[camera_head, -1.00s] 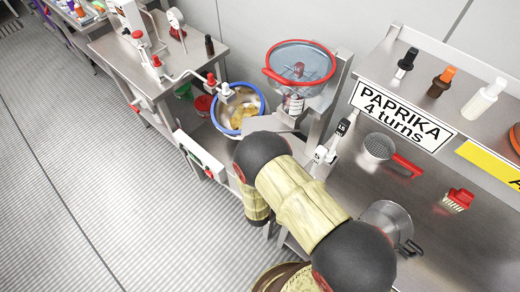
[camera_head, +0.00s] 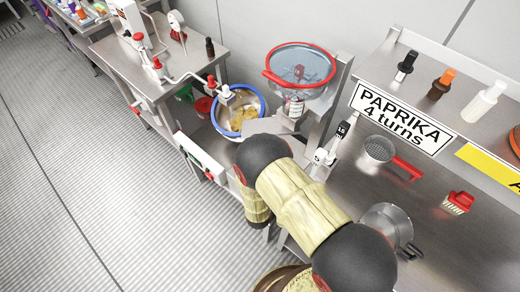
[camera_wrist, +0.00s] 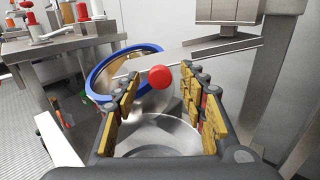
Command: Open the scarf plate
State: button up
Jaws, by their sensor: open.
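A flat steel plate (camera_wrist: 215,48) runs across the upper part of the wrist view; I take it to be the scarf plate. A red round knob (camera_wrist: 159,77) shows at its near edge. My gripper (camera_wrist: 160,84) is open, with its yellow-padded fingers on either side of the knob in the picture. I cannot tell whether they touch it. No object is held between the fingers. In the head view my arm hides the gripper and the knob. The clear hopper with a red rim (camera_head: 331,72) stands just beyond my arm.
A blue-rimmed bowl (camera_head: 264,103) with yellowish contents sits beside the hopper; its rim shows in the wrist view (camera_wrist: 92,72). A steel post (camera_head: 327,112) stands right of the hopper. The right bench holds a sieve (camera_head: 379,148), a red brush (camera_head: 458,202) and a steel jug (camera_head: 383,219).

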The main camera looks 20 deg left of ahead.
jog(key=shift+s, duration=0.15)
jog(key=v, duration=1.1)
jog(key=shift+s, duration=0.35)
jog(key=shift+d, duration=0.1)
jog(key=shift+c, duration=0.5)
